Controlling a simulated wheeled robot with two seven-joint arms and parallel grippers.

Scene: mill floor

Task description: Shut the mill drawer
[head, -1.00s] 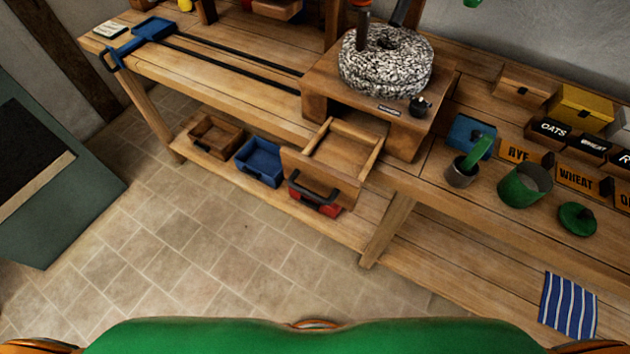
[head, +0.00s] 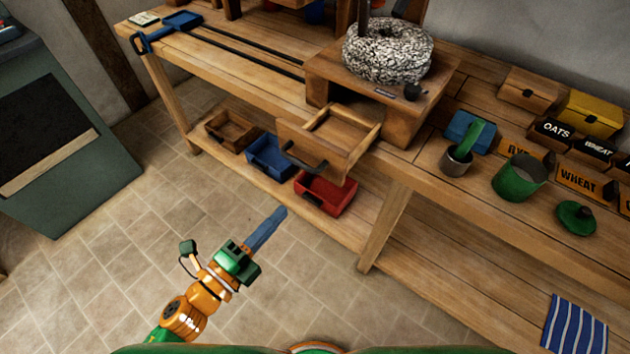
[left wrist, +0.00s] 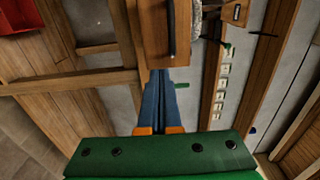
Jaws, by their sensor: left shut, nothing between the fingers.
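The mill drawer (head: 322,143) is a wooden drawer pulled out from the mill's wooden base (head: 400,110), under the speckled millstone (head: 387,50). It is open and looks empty, with a dark handle (head: 306,160) on its front. In the left wrist view the drawer front (left wrist: 152,30) and its dark handle (left wrist: 171,28) are at the top, beyond the fingertips. My left gripper (head: 281,212) is shut and empty, with its blue fingers together. It is in front of the drawer and apart from it. In the left wrist view its fingers (left wrist: 158,80) point towards the drawer. My right gripper is out of view.
On the low shelf are a wooden bin (head: 229,128), a blue bin (head: 268,155) and a red bin (head: 325,194). A green pot (head: 519,178) and a grey cup (head: 456,163) stand on the bench to the right. The tiled floor (head: 170,220) before the bench is clear.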

